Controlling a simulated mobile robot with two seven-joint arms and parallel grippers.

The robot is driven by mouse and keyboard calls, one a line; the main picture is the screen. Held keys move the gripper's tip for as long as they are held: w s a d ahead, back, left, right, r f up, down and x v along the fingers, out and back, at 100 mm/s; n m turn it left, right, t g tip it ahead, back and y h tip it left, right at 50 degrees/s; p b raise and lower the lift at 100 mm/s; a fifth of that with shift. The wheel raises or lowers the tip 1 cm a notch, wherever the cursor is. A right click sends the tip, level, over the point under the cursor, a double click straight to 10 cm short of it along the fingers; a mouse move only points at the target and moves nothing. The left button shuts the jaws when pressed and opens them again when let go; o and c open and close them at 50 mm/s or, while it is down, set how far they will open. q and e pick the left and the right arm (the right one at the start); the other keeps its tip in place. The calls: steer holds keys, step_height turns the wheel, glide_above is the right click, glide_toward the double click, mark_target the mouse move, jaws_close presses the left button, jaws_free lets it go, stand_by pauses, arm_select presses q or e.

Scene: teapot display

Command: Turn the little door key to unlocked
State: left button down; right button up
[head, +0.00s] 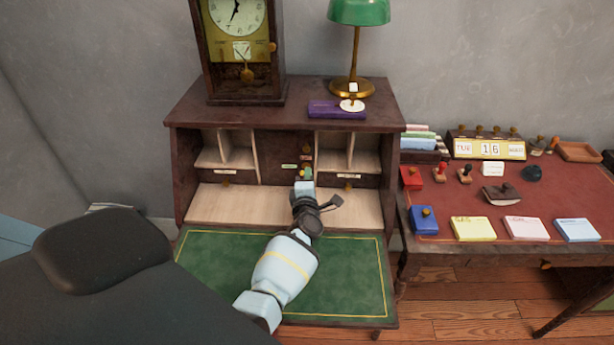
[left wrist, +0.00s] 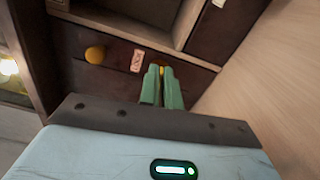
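The little door (head: 307,141) is a narrow dark panel in the middle of the desk's back, between the pale pigeonholes. My left gripper (head: 304,174) reaches up to its lower part. In the left wrist view, its green fingers (left wrist: 162,82) are close together, with their tips on either side of a small yellow key (left wrist: 161,70). The fingers hide most of the key, so its angle is unclear. A pink label (left wrist: 137,60) and a round yellow knob (left wrist: 95,54) lie beside it on the dark panel. My right gripper is not in view.
The green writing board (head: 220,270) is folded down under my left arm. A clock (head: 238,45) and a green lamp (head: 352,55) stand on the desk top. A side table (head: 465,195) with stamps and note pads stands to the right. Pigeonhole walls flank the gripper closely.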

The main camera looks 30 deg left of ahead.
arm_select(q)
steer(key=shift+r+m, duration=0.1)
steer(key=shift+m, duration=0.5)
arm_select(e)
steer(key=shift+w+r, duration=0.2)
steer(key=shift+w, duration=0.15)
arm_select(q)
steer(key=c, duration=1.6)
jaws_free()
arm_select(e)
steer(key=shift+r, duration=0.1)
